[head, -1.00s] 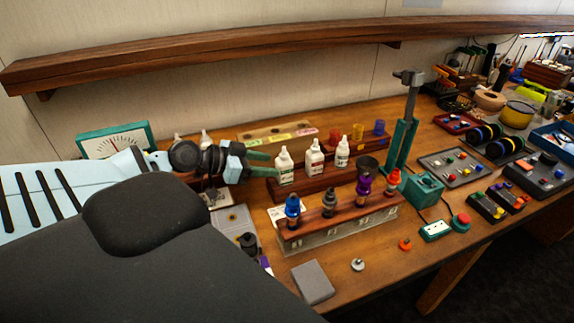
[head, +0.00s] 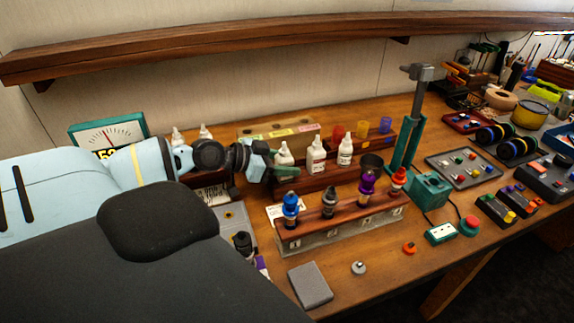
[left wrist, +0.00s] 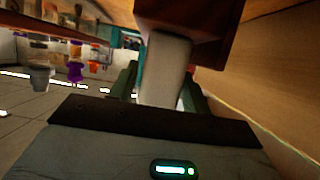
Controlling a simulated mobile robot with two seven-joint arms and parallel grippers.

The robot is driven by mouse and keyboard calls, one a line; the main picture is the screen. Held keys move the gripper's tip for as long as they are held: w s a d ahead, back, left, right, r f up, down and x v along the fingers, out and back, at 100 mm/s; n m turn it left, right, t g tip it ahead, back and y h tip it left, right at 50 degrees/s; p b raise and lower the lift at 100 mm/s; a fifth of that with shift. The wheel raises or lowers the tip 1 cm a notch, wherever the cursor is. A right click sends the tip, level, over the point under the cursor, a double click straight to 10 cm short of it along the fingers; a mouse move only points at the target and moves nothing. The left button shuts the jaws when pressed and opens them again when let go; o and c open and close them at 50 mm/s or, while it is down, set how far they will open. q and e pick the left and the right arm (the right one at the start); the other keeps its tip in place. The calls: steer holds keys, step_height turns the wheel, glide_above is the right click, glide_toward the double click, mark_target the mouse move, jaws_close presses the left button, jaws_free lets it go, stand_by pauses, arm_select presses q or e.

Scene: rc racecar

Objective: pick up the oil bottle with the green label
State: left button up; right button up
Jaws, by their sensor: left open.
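The oil bottle with the green label (head: 284,153) is white and stands upright at the left end of the middle row of white bottles. My left gripper (head: 285,169) is at it; a green finger crosses in front of its lower part and hides the label. In the left wrist view a pale bottle body (left wrist: 165,70) shows between the two green fingers of my open left gripper (left wrist: 160,88). I cannot tell whether the fingers touch it. My right gripper is not in view.
Two white bottles, one red-labelled (head: 316,156) and one at right (head: 345,150), stand close beside it. A green-and-grey stand (head: 408,140) rises to the right. A dial meter (head: 108,132) stands behind my left arm.

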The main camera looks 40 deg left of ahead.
mark_target(291, 154)
arm_select(q)
steer(key=shift+x, duration=0.8)
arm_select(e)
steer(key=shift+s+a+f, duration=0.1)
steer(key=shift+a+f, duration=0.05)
arm_select(q)
steer(key=c, duration=0.8)
steer(key=shift+o, duration=0.2)
steer(key=shift+r, duration=0.1)
